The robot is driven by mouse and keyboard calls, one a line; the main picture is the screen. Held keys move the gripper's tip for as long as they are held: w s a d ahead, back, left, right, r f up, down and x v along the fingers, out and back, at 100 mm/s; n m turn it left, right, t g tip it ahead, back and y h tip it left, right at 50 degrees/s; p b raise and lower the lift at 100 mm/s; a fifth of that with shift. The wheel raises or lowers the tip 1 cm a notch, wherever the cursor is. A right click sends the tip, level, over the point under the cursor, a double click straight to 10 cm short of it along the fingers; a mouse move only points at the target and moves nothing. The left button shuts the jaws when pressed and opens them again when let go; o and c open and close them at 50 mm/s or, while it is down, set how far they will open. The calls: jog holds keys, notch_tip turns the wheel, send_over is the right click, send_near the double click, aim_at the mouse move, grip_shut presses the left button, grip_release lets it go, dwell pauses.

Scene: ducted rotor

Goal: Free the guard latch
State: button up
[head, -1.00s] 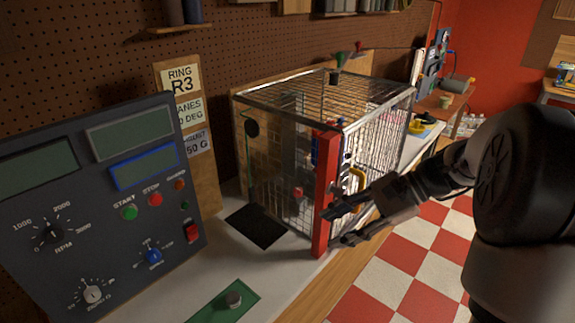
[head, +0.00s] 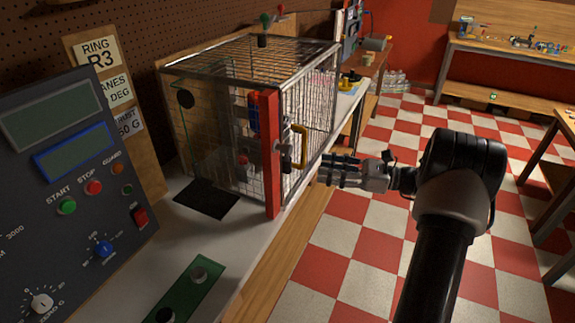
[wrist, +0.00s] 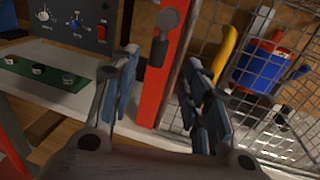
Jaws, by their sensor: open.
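The wire-mesh guard cage (head: 232,58) stands on the bench with a red post (head: 270,185) at its front corner. The guard latch (wrist: 166,30) is a grey lever with a round end, set against the red post. In the wrist view it lies between my fingers, beyond their tips. A yellow door handle (head: 301,147) is right of the post and also shows in the wrist view (wrist: 226,52). My gripper (head: 324,171) is open and empty, with its fingers pointing at the cage front and apart from it. Whether the latch still engages the door cannot be told.
A control panel (head: 25,205) with knobs and buttons stands left of the cage. A black mat (head: 206,198) and a green strip with knobs (head: 186,290) lie on the bench. A blue and red rotor unit (wrist: 262,62) is behind the mesh.

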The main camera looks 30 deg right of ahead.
aim_at(288, 163)
jog(key=b+x, duration=0.2)
jog(key=x, duration=0.9)
jog(key=shift+w+a, duration=0.2)
jog(key=shift+a, duration=0.1)
jog(key=shift+c, duration=0.3)
grip_shut()
